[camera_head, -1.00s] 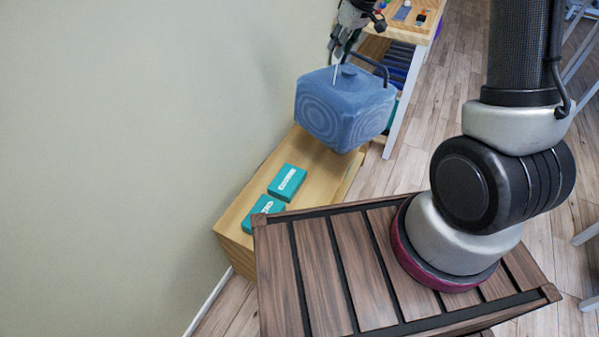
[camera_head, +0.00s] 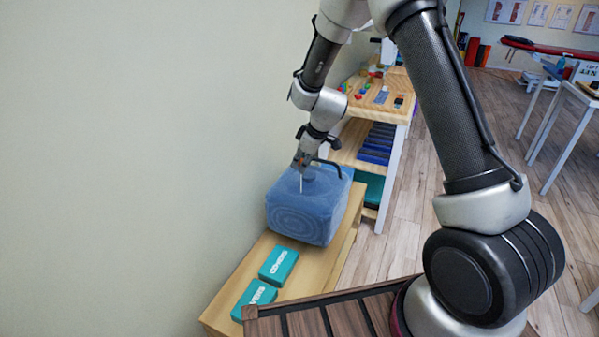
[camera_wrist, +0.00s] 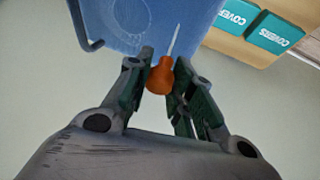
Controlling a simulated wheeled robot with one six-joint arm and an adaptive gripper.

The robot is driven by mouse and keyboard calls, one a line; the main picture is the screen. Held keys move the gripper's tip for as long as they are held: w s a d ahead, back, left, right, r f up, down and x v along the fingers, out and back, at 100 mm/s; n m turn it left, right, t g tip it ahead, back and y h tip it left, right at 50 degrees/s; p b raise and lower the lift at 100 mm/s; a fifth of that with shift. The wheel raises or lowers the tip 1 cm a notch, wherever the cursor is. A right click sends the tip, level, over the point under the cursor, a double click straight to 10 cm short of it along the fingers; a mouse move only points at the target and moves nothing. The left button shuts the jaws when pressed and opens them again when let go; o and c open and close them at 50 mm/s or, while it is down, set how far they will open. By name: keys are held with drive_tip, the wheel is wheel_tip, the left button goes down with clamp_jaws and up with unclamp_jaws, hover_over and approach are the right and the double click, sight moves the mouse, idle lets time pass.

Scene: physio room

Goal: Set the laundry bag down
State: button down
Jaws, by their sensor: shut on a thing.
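The laundry bag (camera_head: 308,212) is a blue, boxy bundle with ringed patterns on its sides and a dark curved handle. In the head view it is upright at the far part of the low wooden bench (camera_head: 236,283); I cannot tell whether its underside touches the bench. My gripper (camera_head: 301,166) is just above its top.
Two teal boxes marked COVERS (camera_head: 278,264) (camera_head: 254,297) lie on the near part of the bench. A wooden shelf unit (camera_head: 383,122) with small items stands just behind the bag. The wall is close on the left. Open floor (camera_head: 410,225) lies to the right.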

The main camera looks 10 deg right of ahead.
drive_tip(key=shift+w+f, duration=0.1)
drive_tip(key=shift+f, duration=3.4)
drive_tip(key=c, duration=1.2)
unclamp_jaws()
drive_tip(key=shift+f, duration=0.1)
drive_tip(key=shift+c, duration=0.2)
drive_tip(key=s+d+r+m, duration=0.1)
drive_tip(key=s+d+r, duration=0.15)
drive_tip(key=r, duration=0.45)
drive_tip(key=s+d+r, duration=0.1)
drive_tip(key=s+r, duration=0.3)
drive_tip(key=r, duration=0.3)
drive_tip(key=s+d+r+m, duration=0.1)
drive_tip(key=s+d+r, duration=0.15)
drive_tip(key=r, duration=0.35)
drive_tip(key=s+d+r+m+h, duration=0.1)
drive_tip(key=s+d+r+m, duration=0.2)
drive_tip(key=s, duration=0.6)
drive_tip(key=s+d+r+m+h, duration=0.1)
drive_tip(key=s+d+r+m, duration=0.2)
drive_tip(key=s, duration=0.7)
drive_tip(key=s+d+r+m, duration=0.3)
drive_tip(key=s+d+r, duration=0.4)
drive_tip(key=s, duration=0.3)
drive_tip(key=shift+r+h, duration=0.4)
drive_tip(key=shift+r, duration=0.15)
